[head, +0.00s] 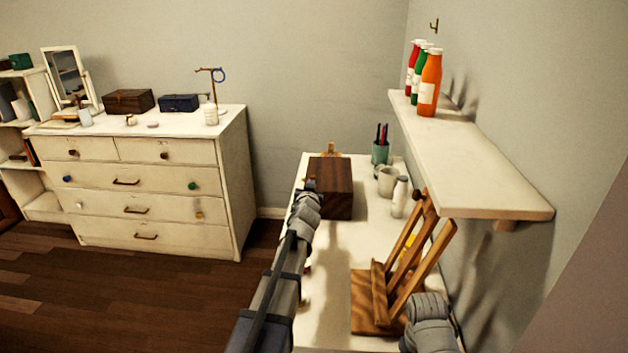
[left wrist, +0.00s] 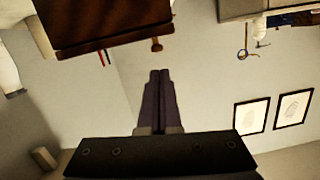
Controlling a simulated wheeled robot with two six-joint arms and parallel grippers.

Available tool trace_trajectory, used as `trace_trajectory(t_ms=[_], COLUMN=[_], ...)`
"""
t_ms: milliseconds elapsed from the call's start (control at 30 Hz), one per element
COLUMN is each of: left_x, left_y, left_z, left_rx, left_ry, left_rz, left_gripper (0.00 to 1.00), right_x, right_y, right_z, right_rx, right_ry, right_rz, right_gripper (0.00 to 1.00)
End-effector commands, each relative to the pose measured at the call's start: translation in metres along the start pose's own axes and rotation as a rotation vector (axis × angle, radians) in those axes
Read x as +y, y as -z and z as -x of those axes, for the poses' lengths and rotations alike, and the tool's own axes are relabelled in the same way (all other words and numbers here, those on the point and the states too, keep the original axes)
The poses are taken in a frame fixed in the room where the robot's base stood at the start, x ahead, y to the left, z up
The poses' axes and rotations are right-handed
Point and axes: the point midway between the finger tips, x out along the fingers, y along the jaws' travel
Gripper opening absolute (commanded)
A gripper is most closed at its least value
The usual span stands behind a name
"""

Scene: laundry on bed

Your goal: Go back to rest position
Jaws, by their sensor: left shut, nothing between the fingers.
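My left gripper (head: 310,186) reaches in from the bottom over the white table (head: 325,250). In the left wrist view the two dark fingers (left wrist: 159,76) lie together, shut and empty. The wooden box (left wrist: 90,25) shows at the top of that view, apart from the fingertips. A grey part of mine shows at the lower right of the head view, beside a wooden easel stand (head: 375,295). My right gripper's fingers are not seen.
A wall shelf (head: 480,175) with several bottles (head: 430,82) juts out at the right. A pen cup (head: 380,152), a mug (head: 386,182) and a white bottle (head: 400,197) stand beyond the easel. A white dresser (head: 150,190) stands left; open floor (head: 130,290) lies before it.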

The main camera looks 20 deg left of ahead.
Motion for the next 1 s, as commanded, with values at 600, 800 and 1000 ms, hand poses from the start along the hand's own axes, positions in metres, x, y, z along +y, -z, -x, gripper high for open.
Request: trace_trajectory(t_ms=[600, 800, 1000], left_x=[-0.009, -0.013, -0.015], left_y=[0.017, 0.053, 0.074], left_z=[0.03, 0.036, 0.04], left_rx=[0.0, 0.0, 0.0], left_ry=[-0.001, -0.001, -0.001], left_rz=[0.0, 0.001, 0.001], left_gripper=[0.0, 0.0, 0.0], right_x=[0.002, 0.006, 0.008], right_y=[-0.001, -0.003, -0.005], right_z=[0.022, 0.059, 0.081], right_rx=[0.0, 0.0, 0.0], right_ry=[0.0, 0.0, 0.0], right_rz=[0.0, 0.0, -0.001], right_gripper=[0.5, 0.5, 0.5])
